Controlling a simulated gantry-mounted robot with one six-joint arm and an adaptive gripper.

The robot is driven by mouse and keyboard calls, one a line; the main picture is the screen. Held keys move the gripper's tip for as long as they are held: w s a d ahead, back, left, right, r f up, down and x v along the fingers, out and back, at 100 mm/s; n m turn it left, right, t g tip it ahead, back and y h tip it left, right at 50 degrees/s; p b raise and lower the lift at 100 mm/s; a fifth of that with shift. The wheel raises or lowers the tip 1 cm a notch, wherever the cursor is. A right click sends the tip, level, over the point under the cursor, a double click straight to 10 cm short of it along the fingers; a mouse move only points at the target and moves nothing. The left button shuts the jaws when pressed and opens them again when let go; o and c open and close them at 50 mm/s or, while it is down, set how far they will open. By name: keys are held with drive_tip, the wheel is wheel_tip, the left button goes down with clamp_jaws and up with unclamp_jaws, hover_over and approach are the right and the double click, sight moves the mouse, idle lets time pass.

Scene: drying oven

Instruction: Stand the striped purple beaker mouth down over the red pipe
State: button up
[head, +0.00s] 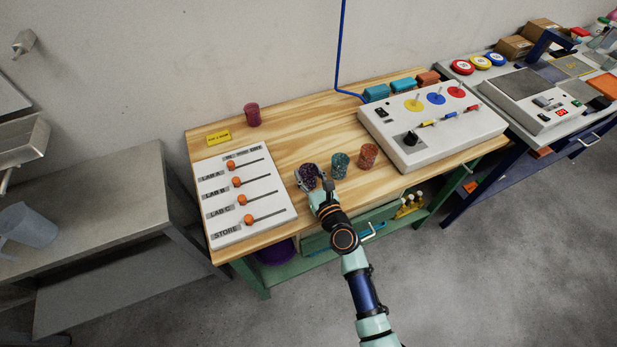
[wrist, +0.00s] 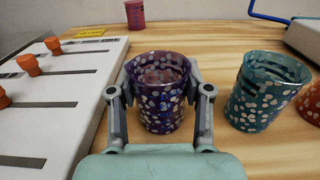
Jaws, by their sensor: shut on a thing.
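My gripper (wrist: 160,102) is shut around a dark purple beaker (wrist: 161,112) with pale spots; I see no clear stripes on it. In the head view this beaker (head: 309,172) is near the table's front edge. It is upright, mouth up, and seems to rest on the wood. A magenta-purple beaker (head: 252,115) stands at the back of the table; it shows at the top of the wrist view (wrist: 135,14), its pattern too small to tell. A thin upright pipe stands on the red disc (head: 456,91) of the white panel (head: 430,132).
A spotted teal beaker (head: 339,165) and a spotted orange beaker (head: 367,156) stand just right of my gripper. A slider board (head: 240,195) lies to the left. Blue and yellow discs are beside the red one. Bare wood lies behind the gripper.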

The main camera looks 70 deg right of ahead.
drive_tip(key=shift+r, duration=0.1)
wheel_tip(320, 180, up, 20)
drive_tip(key=p, duration=1.8)
drive_tip(key=w+a+r+n+t+y+p, duration=0.3)
drive_tip(key=w+a+p, duration=0.35)
drive_tip(key=a, duration=0.65)
drive_tip(key=w+a+r+n+y+p, duration=0.1)
drive_tip(key=a+r+y+p, duration=0.3)
drive_tip(key=a, duration=1.2)
drive_tip(key=w+a+r+n+t+y+p, duration=0.1)
drive_tip(key=a+r+n+y+p, duration=0.3)
drive_tip(key=a, duration=1.2)
drive_tip(key=shift+r+t+y+p, duration=0.3)
drive_tip(key=shift+y+p, duration=0.2)
drive_tip(key=shift+p, duration=0.5)
drive_tip(key=shift+w+a, duration=0.1)
